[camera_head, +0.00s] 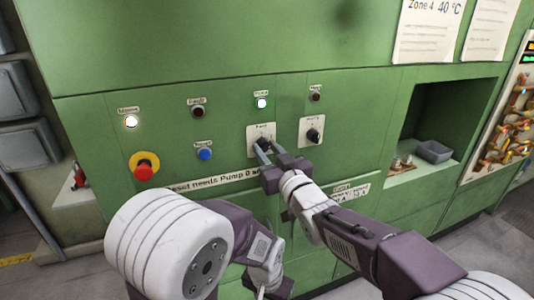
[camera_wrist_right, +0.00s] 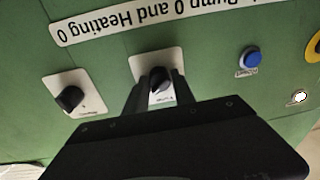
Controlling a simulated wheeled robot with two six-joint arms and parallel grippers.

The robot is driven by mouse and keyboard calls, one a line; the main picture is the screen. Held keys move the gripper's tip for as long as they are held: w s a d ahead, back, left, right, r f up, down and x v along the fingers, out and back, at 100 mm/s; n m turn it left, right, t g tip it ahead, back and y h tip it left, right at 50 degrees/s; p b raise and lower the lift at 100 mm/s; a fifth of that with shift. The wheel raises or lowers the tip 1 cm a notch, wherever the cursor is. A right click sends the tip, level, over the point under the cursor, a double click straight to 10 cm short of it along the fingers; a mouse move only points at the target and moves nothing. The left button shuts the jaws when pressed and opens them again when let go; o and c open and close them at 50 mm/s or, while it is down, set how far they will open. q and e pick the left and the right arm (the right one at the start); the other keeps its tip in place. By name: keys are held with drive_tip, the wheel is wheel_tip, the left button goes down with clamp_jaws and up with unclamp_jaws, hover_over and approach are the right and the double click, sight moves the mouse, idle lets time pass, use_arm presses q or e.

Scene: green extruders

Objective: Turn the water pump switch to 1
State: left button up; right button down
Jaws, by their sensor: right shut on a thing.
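Two black rotary switches on pale plates sit side by side on the green panel; their small labels are too blurred to read. My right gripper (camera_head: 264,150) is at the left switch (camera_head: 262,140). In the right wrist view, which is upside down, its fingers (camera_wrist_right: 156,98) are shut on this switch's black knob (camera_wrist_right: 160,79). The fingers partly hide the knob, so its exact setting is unclear. The other switch (camera_head: 313,135) is free and shows also in the right wrist view (camera_wrist_right: 70,98). My left gripper (camera_head: 268,284) hangs low in front of the panel, its fingers unclear.
A lit green lamp (camera_head: 262,103) is above the gripped switch, and a lit white lamp (camera_head: 131,121) is farther left. A blue button (camera_head: 205,154) and a red emergency stop (camera_head: 144,172) are to the left.

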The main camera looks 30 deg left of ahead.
drive_tip(key=shift+f+m, duration=0.15)
drive_tip(key=shift+m, duration=0.65)
drive_tip(key=c, duration=1.1)
unclamp_jaws()
drive_tip(key=shift+o, duration=0.2)
drive_tip(key=shift+d, duration=0.1)
drive_tip(key=b+v, duration=0.1)
drive_tip(key=v, duration=0.8)
drive_tip(key=shift+b, duration=0.35)
